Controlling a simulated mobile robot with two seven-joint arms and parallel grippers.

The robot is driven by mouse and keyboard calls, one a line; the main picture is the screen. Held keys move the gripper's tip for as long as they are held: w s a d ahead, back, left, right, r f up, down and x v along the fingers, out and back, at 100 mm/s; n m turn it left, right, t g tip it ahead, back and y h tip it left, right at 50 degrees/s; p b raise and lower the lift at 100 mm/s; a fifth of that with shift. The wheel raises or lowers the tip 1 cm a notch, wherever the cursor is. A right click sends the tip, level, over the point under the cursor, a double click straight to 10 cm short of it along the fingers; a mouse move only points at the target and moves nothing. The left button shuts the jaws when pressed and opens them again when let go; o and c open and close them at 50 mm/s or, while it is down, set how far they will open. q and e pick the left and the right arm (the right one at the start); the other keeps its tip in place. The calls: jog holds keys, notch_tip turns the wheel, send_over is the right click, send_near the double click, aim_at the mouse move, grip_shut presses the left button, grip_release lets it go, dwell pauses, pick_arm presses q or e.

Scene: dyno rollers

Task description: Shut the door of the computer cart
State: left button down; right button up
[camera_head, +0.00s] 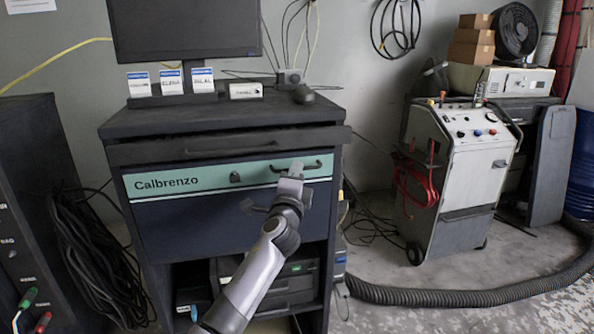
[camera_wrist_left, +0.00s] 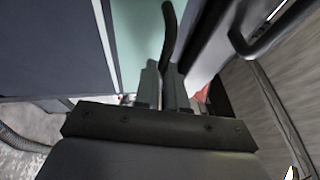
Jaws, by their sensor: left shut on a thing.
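The computer cart (camera_head: 225,120) stands at the centre of the head view, dark grey with a monitor on top. Its door (camera_head: 215,225) has a teal band lettered "Calbrenzo" over a dark blue lower part. From this angle I cannot tell how far the door stands from the cart's frame. A dark bar handle (camera_head: 312,167) is at the band's right end. My left gripper (camera_head: 293,171) is at this handle, shut on it. In the left wrist view, the handle (camera_wrist_left: 170,40) rises between the fingers (camera_wrist_left: 162,88), beside the teal band (camera_wrist_left: 133,35). My right gripper is not in view.
A dark ledge (camera_head: 230,145) juts out above the door. An open lower bay (camera_head: 300,267) holds equipment. A white wheeled machine (camera_head: 462,175) stands right, with a black hose (camera_head: 450,298) across the floor. A dark cabinet (camera_head: 40,190) and coiled cables (camera_head: 95,255) crowd the left.

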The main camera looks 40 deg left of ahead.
pick_arm(q)
jog(key=shift+w+a+r+g+p, duration=0.3)
jog(key=shift+w+a+p, duration=0.1)
jog(key=shift+p, duration=0.1)
jog(key=shift+a, duration=0.1)
jog(key=c, duration=1.6)
grip_release()
jog(key=shift+r, duration=0.1)
jog(key=o, duration=0.4)
jog(key=shift+w+f, duration=0.1)
jog(key=shift+f, duration=0.1)
jog(key=shift+v, duration=3.6)
